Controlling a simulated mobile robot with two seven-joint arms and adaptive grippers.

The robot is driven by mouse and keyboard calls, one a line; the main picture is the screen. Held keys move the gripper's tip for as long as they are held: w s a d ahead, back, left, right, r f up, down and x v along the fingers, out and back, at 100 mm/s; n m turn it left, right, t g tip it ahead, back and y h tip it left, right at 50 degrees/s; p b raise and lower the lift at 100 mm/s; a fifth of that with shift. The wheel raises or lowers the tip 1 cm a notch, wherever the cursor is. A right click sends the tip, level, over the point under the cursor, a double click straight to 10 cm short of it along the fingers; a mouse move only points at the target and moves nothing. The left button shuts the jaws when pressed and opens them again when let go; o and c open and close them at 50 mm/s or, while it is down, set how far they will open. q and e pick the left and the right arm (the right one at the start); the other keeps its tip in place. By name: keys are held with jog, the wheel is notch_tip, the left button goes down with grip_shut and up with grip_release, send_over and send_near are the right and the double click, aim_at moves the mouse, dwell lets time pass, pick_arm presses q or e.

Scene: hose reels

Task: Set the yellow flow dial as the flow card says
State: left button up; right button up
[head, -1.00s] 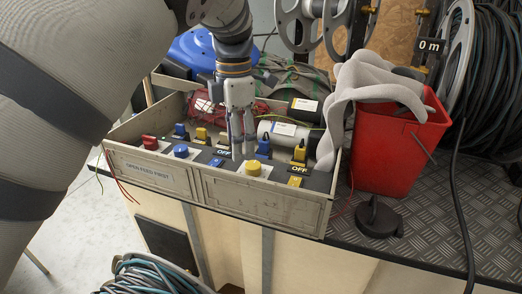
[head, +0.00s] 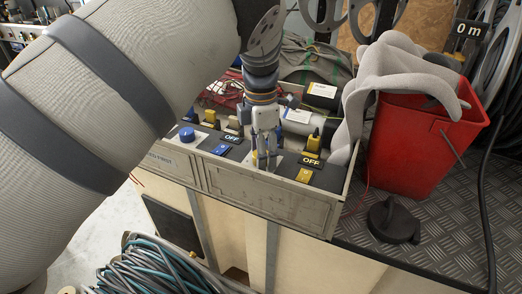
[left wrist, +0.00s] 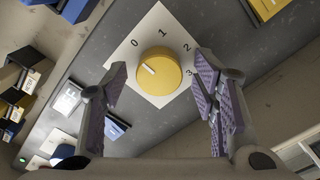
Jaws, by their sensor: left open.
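The yellow flow dial (left wrist: 158,70) is a round knob on a white scale plate (left wrist: 147,91) marked 0, 1, 2 and 3. The white mark on the dial points to the upper left, nearest the 0. My left gripper (left wrist: 161,72) is open, with one finger on each side of the dial; I cannot tell whether they touch it. In the head view the left gripper (head: 264,164) points down at the panel and mostly hides the dial. I cannot make out a flow card. My right gripper is in neither view.
A blue dial (head: 187,134) sits left on the same panel. A red bucket (head: 418,150) with grey cloth stands right of the box (head: 270,197). Coiled hose lies below.

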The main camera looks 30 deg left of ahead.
pick_arm(q)
jog(key=c, duration=1.2)
jog(key=shift+o, duration=0.2)
